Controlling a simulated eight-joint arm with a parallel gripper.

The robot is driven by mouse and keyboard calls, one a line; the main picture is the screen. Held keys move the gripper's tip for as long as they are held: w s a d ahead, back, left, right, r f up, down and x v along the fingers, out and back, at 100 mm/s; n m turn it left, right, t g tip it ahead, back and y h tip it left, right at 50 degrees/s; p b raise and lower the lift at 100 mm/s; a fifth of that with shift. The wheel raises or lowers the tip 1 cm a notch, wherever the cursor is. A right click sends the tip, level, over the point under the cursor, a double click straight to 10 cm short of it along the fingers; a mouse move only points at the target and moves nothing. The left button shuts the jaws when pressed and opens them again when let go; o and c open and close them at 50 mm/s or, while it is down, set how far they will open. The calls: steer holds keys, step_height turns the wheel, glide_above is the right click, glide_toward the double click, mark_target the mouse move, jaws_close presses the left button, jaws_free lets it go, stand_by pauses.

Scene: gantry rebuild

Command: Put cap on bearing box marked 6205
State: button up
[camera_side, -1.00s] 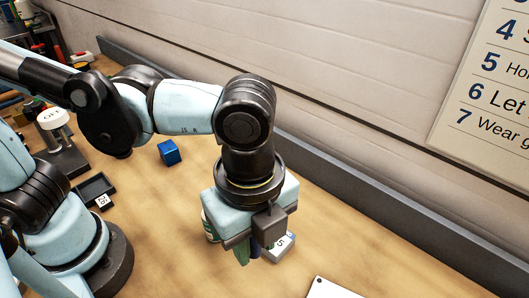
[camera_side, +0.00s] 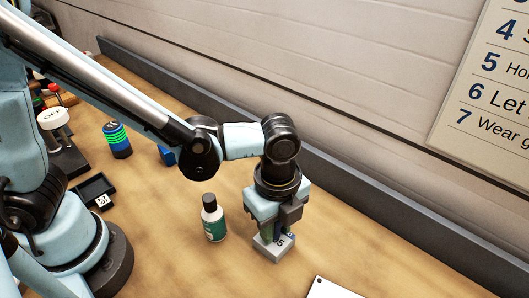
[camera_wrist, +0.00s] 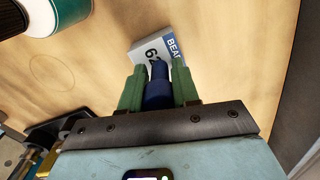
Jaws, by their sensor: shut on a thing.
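My gripper (camera_side: 277,233) is over the box in the side view. In the wrist view its green fingers (camera_wrist: 158,88) are shut on a dark blue piece (camera_wrist: 157,94) with a narrower far end. This piece may be the cap; its full shape is hidden. I cannot tell whether it touches the box.
A green and white bottle with a black top (camera_side: 212,218) stands just left of the box. A striped cylinder (camera_side: 117,140), a blue cube (camera_side: 167,155) and a small black tray (camera_side: 93,191) are farther left. A white sheet (camera_side: 332,289) lies at the front. A dark rail (camera_side: 400,206) runs along the wall.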

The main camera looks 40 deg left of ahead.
steer(key=shift+f, duration=0.25)
steer(key=o, duration=1)
steer(key=shift+o, duration=0.2)
step_height(320, 180, up, 12)
steer(key=shift+a+r, duration=0.15)
steer(key=w+a+f+n+t, duration=0.1)
steer(key=a+n+t, duration=0.6)
steer(key=a+n, duration=1.3)
steer(key=shift+w+a+f+n, duration=0.25)
steer(key=shift+a+f+n, duration=0.05)
steer(key=shift+a, duration=0.15)
